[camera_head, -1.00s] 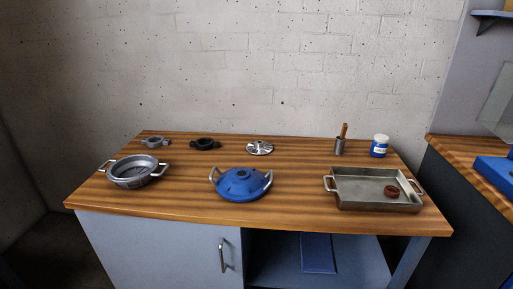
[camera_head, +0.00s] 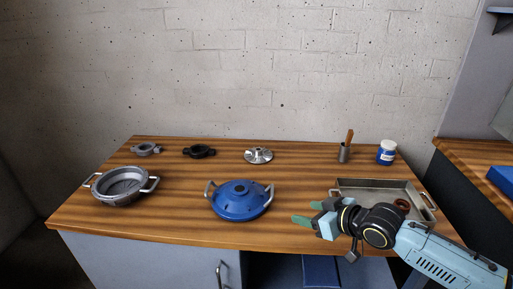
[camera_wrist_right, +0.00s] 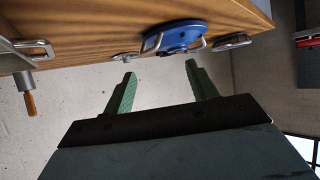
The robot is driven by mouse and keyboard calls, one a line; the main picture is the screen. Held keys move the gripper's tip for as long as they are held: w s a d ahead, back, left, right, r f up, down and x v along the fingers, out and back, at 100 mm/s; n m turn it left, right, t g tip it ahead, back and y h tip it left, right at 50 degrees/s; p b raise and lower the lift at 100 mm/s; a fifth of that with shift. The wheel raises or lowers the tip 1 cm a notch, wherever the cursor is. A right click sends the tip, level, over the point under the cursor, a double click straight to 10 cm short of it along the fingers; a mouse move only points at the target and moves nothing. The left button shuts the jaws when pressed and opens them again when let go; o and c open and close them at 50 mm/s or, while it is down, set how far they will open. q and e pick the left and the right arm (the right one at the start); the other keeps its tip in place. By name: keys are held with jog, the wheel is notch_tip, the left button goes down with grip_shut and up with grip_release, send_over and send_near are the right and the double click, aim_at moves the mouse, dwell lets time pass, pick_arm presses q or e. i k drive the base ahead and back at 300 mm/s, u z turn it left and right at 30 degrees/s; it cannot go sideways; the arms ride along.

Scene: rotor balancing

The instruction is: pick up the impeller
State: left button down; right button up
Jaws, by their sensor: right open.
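The impeller (camera_head: 258,155) is a shiny silver finned disc with a raised hub. It lies on the wooden workbench (camera_head: 180,225) near its back edge, behind the blue lidded housing (camera_head: 240,200). In the right wrist view a small silver piece (camera_wrist_right: 126,56) beside the blue housing (camera_wrist_right: 180,37) looks like the impeller. My right gripper (camera_head: 308,212) is open and empty, with green fingers, in front of the metal tray and to the right of the blue housing. Its fingers (camera_wrist_right: 160,85) are spread apart in the right wrist view. My left gripper does not show.
A metal tray (camera_head: 375,183) holding a brown ring (camera_head: 402,205) is partly hidden by my right arm. A cup with a wooden-handled tool (camera_head: 345,150) and a blue-white jar (camera_head: 386,152) stand behind it. A grey bowl (camera_head: 122,186) and two clamps (camera_head: 146,149) (camera_head: 199,151) are at left.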

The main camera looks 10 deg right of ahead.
aim_at(258, 155)
jog(key=i, duration=1.15)
